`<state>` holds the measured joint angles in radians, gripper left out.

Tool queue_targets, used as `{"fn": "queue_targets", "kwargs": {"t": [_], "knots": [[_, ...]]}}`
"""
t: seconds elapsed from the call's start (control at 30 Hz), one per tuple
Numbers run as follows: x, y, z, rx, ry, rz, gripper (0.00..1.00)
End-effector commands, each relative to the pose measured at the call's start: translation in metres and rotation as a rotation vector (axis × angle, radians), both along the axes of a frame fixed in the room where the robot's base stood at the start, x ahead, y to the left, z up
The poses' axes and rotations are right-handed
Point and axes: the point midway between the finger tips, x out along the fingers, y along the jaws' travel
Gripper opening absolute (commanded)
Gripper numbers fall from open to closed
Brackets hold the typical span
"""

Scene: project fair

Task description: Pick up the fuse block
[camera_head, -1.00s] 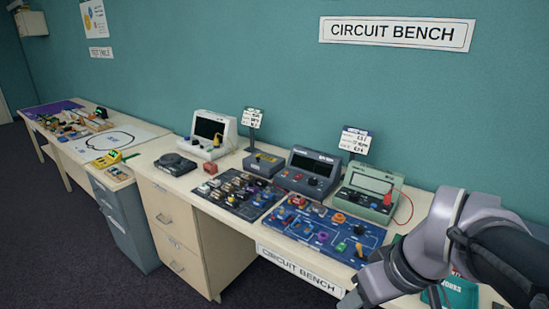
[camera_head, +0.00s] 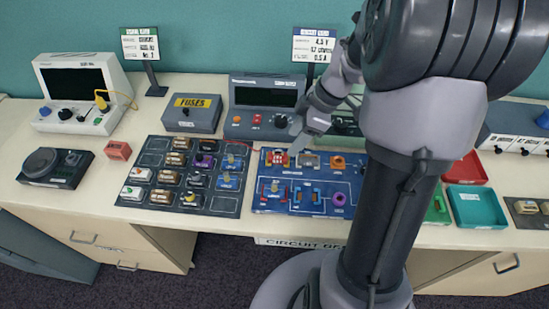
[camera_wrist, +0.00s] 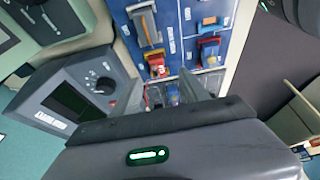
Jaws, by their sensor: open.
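I cannot tell for certain which part is the fuse block. A small red-and-white part (camera_head: 277,158) sits at the top left of the blue circuit board (camera_head: 262,203). A grey box labelled FUSES (camera_head: 192,113) stands behind the dark parts board (camera_head: 153,150). My gripper (camera_head: 296,146) is open over the back edge of the blue board, just right of the red-and-white part. What is between the fingers is partly hidden.
A grey meter (camera_head: 265,108) stands close behind the blue board. A red cube (camera_head: 118,150) and a black device (camera_head: 54,166) are at the left. A red tray (camera_head: 466,169) and a teal tray (camera_head: 477,206) are at the right. My arm covers the board's right part.

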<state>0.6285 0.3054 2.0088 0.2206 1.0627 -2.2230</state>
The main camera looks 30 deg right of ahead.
Motion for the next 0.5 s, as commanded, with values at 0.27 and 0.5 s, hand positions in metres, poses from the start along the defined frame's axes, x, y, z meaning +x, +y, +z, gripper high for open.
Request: {"fn": "queue_targets", "kwargs": {"t": [0.27, 0.5], "knots": [[0.008, 0.011, -0.034, 0.000, 0.000, 0.000, 0.53], [0.019, 0.021, -0.076, 0.000, 0.001, 0.000, 0.53]]}}
